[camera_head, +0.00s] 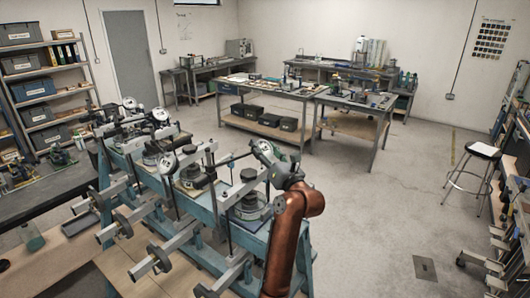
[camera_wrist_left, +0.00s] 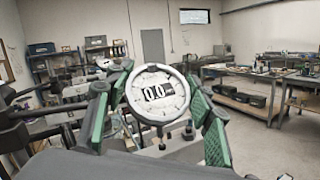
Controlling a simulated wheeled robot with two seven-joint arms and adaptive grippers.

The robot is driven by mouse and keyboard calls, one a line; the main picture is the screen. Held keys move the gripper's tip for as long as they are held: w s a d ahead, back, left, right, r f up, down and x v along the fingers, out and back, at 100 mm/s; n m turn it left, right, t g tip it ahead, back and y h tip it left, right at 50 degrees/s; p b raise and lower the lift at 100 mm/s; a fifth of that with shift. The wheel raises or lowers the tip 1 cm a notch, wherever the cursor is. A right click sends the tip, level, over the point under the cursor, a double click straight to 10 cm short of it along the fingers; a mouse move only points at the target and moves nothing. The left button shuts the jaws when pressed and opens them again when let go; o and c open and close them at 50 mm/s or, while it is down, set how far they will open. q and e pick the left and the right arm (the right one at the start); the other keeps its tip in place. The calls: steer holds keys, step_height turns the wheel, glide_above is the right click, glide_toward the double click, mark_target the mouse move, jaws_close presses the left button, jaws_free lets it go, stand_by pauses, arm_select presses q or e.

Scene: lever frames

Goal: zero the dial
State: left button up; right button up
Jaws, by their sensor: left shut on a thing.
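Several lever frames stand in a row on a blue-green stand (camera_head: 190,235). The nearest frame carries a round dial (camera_head: 264,149) on a post above its cell (camera_head: 249,206). In the left wrist view this dial (camera_wrist_left: 158,94) has a white face and a dark window that seems to read 0.0; any smaller marks are too small to read. My left gripper (camera_head: 272,160) is at the dial. Its green-padded fingers are on either side of the dial's rim, shut on it, in the left wrist view (camera_wrist_left: 158,82). My right gripper is in neither view.
More dials (camera_head: 170,163) and lever arms (camera_head: 130,225) fill the row to the left. A wooden bench top (camera_head: 50,265) lies at the near left. Workbenches (camera_head: 265,92) stand at the back. The floor to the right is open, with a stool (camera_head: 482,150).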

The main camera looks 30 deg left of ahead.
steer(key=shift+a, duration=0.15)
arm_select(q)
steer(key=o, duration=1.1)
steer(key=shift+o, duration=0.5)
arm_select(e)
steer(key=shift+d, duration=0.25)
arm_select(q)
steer(key=v, duration=1.2)
